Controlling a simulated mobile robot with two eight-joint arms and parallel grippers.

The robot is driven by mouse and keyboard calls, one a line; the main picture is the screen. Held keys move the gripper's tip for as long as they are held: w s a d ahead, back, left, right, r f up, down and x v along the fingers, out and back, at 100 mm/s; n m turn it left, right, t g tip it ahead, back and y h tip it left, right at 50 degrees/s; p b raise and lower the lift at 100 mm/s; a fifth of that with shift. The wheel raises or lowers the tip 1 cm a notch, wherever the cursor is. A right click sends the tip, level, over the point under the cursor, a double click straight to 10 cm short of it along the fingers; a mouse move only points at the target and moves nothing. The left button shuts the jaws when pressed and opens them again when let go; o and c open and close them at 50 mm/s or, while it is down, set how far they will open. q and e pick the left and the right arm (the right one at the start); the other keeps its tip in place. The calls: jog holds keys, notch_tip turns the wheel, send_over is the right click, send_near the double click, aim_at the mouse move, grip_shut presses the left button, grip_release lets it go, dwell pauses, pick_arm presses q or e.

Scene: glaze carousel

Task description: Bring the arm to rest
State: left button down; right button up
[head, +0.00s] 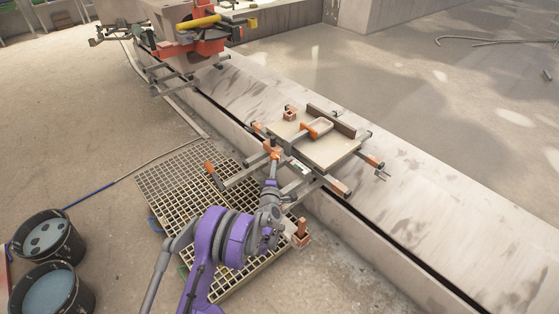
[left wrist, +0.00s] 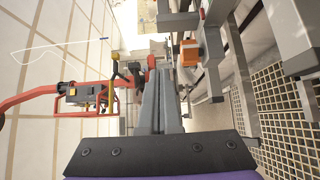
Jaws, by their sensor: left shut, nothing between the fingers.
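My left arm (head: 237,240), purple and grey, comes in from the bottom of the head view and reaches over the floor grating. My left gripper (head: 274,168) points away toward the near edge of a carousel frame. It overlaps an orange-tipped bar in the picture; whether they touch cannot be told. In the left wrist view the two grey fingers (left wrist: 162,98) lie together with nothing between them. My right gripper is not in view.
A carousel frame carries a beige board (head: 322,147) with an orange-handled tool (head: 316,128) and a small block (head: 290,113). Grating (head: 185,178) covers the floor. Two dark buckets (head: 47,238) stand at left. A red-orange machine (head: 198,44) is at the back.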

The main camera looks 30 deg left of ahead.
pick_arm(q)
jog(key=s+d+r+m+g+h, duration=0.1)
jog(key=s+d+r+m+h, duration=0.25)
jog(key=d+r+m, duration=0.4)
jog(key=s+d+r+m+g+h, duration=0.4)
jog(key=s+d+r+m, duration=0.15)
jog(key=s+d, duration=0.45)
jog(key=s+d+f+m+g, duration=0.1)
jog(key=s+f+m+g, duration=0.3)
jog(key=s, duration=1.3)
jog(key=s+d+f+m+g, duration=0.1)
jog(key=s+m+g, duration=0.3)
jog(key=s, duration=1.2)
notch_tip(320, 180, up, 22)
jog(key=w+m+t+p, duration=0.1)
jog(key=w+p, duration=0.1)
jog(key=p, duration=1.7)
jog(key=shift+a+f+t+y, duration=0.15)
jog(key=shift+t+y, duration=0.2)
jog(key=shift+t, duration=0.05)
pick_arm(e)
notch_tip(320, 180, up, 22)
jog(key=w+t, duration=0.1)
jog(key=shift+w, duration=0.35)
pick_arm(q)
jog(key=shift+s, duration=0.1)
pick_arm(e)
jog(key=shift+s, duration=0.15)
